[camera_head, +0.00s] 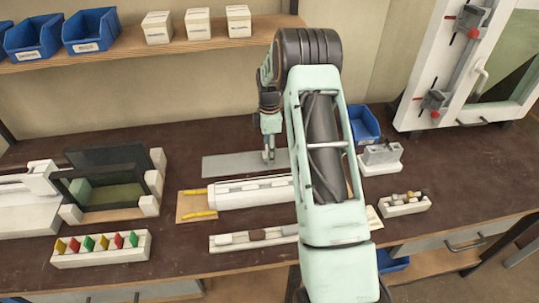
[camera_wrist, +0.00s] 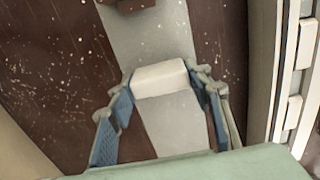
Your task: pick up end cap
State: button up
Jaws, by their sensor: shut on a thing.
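The end cap (camera_wrist: 160,78) is a small white block between my fingertips in the wrist view. My gripper (camera_wrist: 161,82) is shut on it, with one blue-padded finger at each side. In the head view my gripper (camera_head: 269,155) points down over the grey strip (camera_head: 228,165) on the bench. The end cap cannot be made out there. The grey strip also shows beneath the block in the wrist view (camera_wrist: 178,130). I cannot tell whether the block touches the strip or is just above it.
A long white profile holder (camera_head: 235,197) lies in front of the strip. A tray with several pieces (camera_head: 225,243) is nearer the front edge. A dark-framed fixture (camera_head: 112,160) stands left. A small grey-white block fixture (camera_head: 382,155) and a blue bin (camera_head: 364,124) stand right.

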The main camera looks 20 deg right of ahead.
jog(key=shift+c, duration=0.9)
jog(key=shift+r, duration=0.1)
